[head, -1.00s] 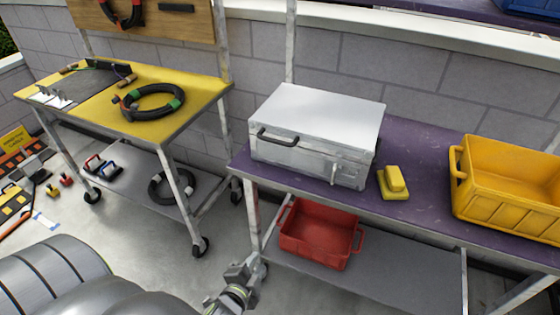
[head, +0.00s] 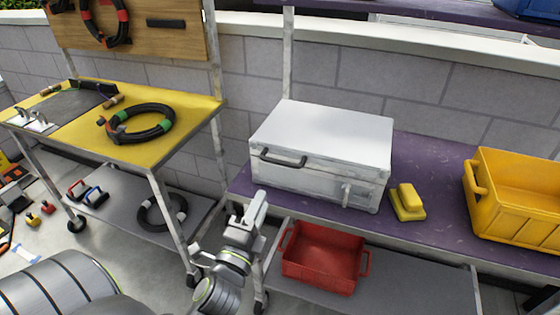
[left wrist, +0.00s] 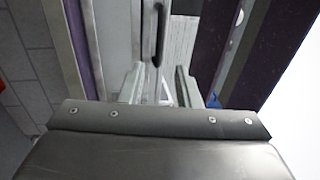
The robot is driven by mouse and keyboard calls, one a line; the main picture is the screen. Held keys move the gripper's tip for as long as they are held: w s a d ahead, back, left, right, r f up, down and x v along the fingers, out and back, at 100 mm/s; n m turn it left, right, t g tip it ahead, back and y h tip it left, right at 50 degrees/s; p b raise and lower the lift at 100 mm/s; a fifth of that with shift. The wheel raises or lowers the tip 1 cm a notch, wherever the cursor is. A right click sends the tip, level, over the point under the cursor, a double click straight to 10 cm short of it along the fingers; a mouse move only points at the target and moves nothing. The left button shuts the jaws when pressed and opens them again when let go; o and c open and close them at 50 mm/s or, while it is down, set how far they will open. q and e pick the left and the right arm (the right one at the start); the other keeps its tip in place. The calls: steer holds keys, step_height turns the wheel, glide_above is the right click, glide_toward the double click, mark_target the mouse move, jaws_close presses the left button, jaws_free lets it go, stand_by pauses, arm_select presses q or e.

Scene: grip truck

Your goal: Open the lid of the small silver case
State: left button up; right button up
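The small silver case (head: 320,140) sits on the purple tabletop in the head view. Its lid is shut, a dark handle (head: 283,158) is on its front left, and a latch (head: 347,193) is on its front right. My left gripper (head: 248,208) is in front of and below the case's front left corner, apart from it. In the left wrist view, the fingers of this gripper (left wrist: 159,85) are spread with nothing clearly between them. The dark handle (left wrist: 160,30) and pale case front (left wrist: 180,45) show beyond them. My right gripper is not in view.
A yellow block (head: 407,202) and a yellow crate (head: 515,205) stand right of the case on the purple table (head: 430,165). A red bin (head: 322,262) is on the shelf below. A yellow-topped cart (head: 75,125) with a cable coil (head: 140,123) stands to the left.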

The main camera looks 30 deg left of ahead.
mark_target(280, 163)
arm_select(q)
steer(key=p+x, duration=0.1)
steer(key=x, duration=1.2)
steer(key=shift+a, duration=0.1)
jaws_close()
